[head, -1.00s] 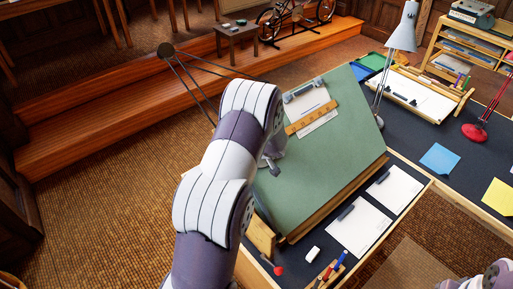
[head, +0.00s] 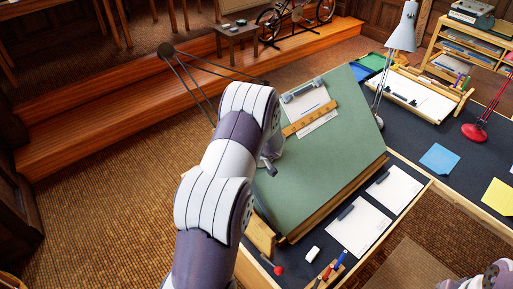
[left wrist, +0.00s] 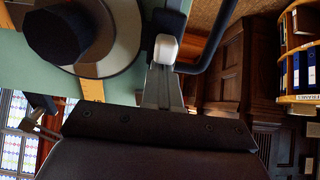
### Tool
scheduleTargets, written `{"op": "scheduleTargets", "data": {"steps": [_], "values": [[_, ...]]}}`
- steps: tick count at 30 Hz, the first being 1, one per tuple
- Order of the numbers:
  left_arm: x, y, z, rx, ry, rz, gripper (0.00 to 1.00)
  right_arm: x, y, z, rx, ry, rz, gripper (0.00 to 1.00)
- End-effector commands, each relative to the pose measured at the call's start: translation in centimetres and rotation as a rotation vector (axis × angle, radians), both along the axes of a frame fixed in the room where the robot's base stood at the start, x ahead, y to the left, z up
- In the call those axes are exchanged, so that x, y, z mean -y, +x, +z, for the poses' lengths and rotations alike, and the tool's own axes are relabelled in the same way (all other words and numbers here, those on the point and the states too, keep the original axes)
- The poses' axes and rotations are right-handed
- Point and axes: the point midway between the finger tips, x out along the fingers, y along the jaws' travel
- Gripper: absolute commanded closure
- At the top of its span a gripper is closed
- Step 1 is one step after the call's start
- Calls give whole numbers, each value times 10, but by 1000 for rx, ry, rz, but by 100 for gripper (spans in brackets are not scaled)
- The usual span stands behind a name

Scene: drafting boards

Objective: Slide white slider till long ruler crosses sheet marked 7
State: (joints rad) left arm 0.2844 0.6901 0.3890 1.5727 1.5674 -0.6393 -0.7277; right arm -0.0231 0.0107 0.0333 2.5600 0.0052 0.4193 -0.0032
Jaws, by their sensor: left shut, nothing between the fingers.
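The green drafting board (head: 315,170) stands tilted on the dark desk. A wooden ruler (head: 309,118) lies across a white sheet (head: 310,97) near its top; part of this ruler shows in the left wrist view (left wrist: 92,88). No number is legible on the sheets. My left arm covers the board's left side in the head view. My left gripper (head: 271,168) is mostly hidden there. My right gripper is out of view.
A large dark round part with a pale rim (left wrist: 72,32) is close to my left gripper; I cannot tell what it is. Two white sheets (head: 358,229) and (head: 395,188), an eraser (head: 312,253) and pens (head: 332,268) lie before the board. A grey lamp (head: 403,30) stands behind.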

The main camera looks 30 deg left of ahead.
Motion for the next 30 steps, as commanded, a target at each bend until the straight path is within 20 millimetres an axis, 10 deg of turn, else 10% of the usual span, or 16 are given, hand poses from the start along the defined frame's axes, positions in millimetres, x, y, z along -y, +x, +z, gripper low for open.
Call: {"op": "scheduleTargets", "data": {"steps": [30], "values": [[40,-13,-45,-4,-2,0,100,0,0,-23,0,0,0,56]]}}
